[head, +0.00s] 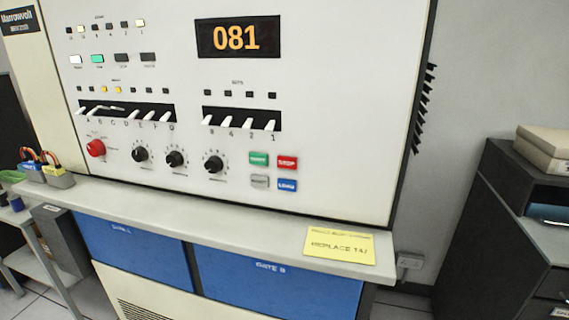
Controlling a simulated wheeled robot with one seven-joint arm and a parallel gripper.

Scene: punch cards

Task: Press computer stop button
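The computer is a tall white panel (330,110) that fills most of the head view. A small group of square buttons sits at its lower right: a green button (259,159), a red button (287,162), a grey button (260,181) and a blue button (287,185). The red one, at the upper right of the group, looks like the stop button; its white label is too blurred to read surely. Nothing covers these buttons. My gripper is not in view.
A ledge (200,214) juts out below the panel, with a yellow note (340,245) on it. A round red knob (96,148), black dials (175,159) and white switches (148,116) are left of the buttons. A dark cabinet (500,225) stands at right.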

